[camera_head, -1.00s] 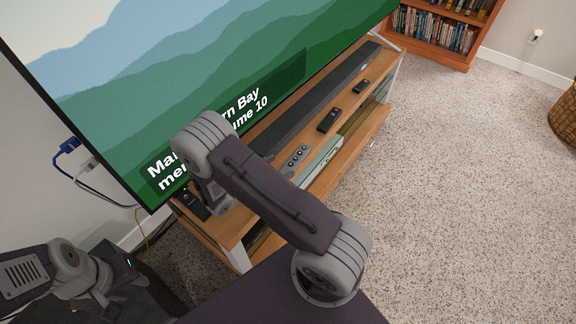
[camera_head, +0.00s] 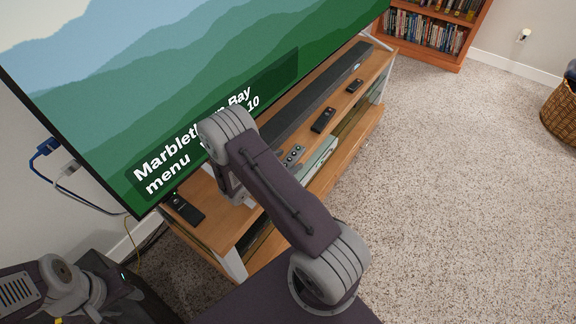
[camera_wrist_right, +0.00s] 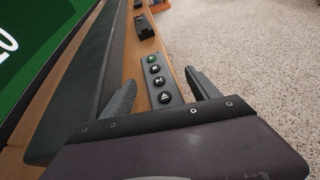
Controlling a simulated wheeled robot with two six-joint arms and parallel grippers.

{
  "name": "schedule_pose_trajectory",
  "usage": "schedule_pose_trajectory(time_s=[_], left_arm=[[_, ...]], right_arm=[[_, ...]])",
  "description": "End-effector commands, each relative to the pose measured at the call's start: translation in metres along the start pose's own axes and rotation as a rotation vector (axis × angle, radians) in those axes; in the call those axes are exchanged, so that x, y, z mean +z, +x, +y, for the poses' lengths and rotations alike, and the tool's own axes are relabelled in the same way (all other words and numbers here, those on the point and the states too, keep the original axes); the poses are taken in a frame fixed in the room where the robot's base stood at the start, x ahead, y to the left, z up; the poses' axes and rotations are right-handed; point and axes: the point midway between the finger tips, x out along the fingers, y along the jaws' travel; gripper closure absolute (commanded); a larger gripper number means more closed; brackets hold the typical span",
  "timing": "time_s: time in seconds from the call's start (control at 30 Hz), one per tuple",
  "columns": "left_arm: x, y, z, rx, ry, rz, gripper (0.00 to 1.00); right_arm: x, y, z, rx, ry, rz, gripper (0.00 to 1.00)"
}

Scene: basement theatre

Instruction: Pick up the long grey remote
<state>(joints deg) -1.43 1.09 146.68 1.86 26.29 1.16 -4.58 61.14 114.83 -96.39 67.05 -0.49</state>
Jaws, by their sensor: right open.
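The long grey remote (camera_wrist_right: 154,70) with a column of round buttons lies on the wooden TV stand. It shows between the two fingers of my right gripper (camera_wrist_right: 160,78) in the right wrist view. The fingers are open, one on each side of the remote; I cannot tell how high they are above it. In the head view the remote (camera_head: 293,155) is partly hidden behind my right arm, and my right fingertips are hidden there. Part of my left arm shows at the lower left of the head view, but its fingers are not seen.
A black soundbar (camera_head: 315,97) runs along the stand (camera_head: 235,222) in front of the large TV (camera_head: 200,60).

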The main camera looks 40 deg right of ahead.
Motion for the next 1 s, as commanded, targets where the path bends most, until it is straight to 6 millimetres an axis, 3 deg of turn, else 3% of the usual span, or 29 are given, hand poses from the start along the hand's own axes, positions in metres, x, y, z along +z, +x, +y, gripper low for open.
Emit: schedule_pose_trajectory(time_s=[0.17, 0.43, 0.77, 1.0], left_arm=[[0.000, -0.001, 0.000, 0.000, 0.000, 0.000, 0.64], [0.000, -0.001, 0.000, 0.000, 0.000, 0.000, 0.64], [0.000, -0.003, 0.000, 0.000, 0.000, 0.000, 0.64], [-0.002, -0.022, 0.000, 0.000, 0.000, 0.000, 0.64]], right_arm=[[0.001, 0.000, 0.000, 0.001, 0.000, 0.000, 0.30], [0.001, 0.000, 0.000, 0.001, 0.000, 0.000, 1.00], [0.005, -0.002, 0.001, 0.002, 0.001, 0.000, 1.00], [0.042, -0.017, 0.004, 0.003, 0.003, -0.001, 1.00]])
